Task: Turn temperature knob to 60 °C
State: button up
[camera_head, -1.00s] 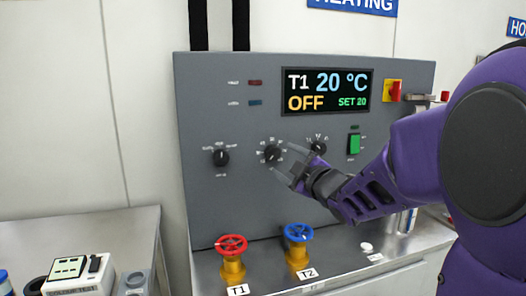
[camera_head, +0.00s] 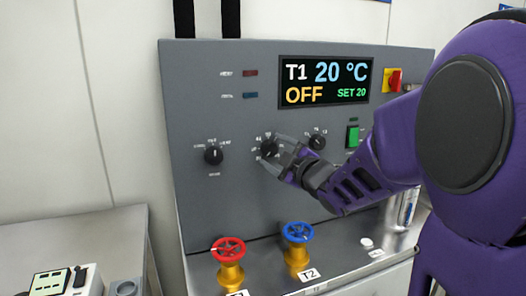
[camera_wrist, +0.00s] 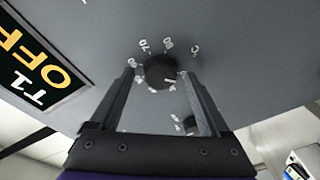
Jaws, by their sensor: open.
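The temperature knob (camera_head: 268,148) is a black dial with white numbers around it, in the middle of the grey panel (camera_head: 225,115). It also shows in the wrist view (camera_wrist: 160,72), where the fingertips lie on either side of it. My gripper (camera_head: 271,154) is open around the knob; I cannot tell whether the fingers touch it. A white mark shows on the knob's face. The display (camera_head: 325,83) reads T1, 20 °C, OFF and SET 20. The fingers hide part of the number scale.
Other black knobs stand left (camera_head: 214,155) and right (camera_head: 317,142) of it. A green switch (camera_head: 353,136) and a red-yellow switch (camera_head: 392,80) are farther right. A red valve wheel (camera_head: 228,249) and a blue one (camera_head: 297,232) stand below on the bench.

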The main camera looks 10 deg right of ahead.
grip_shut()
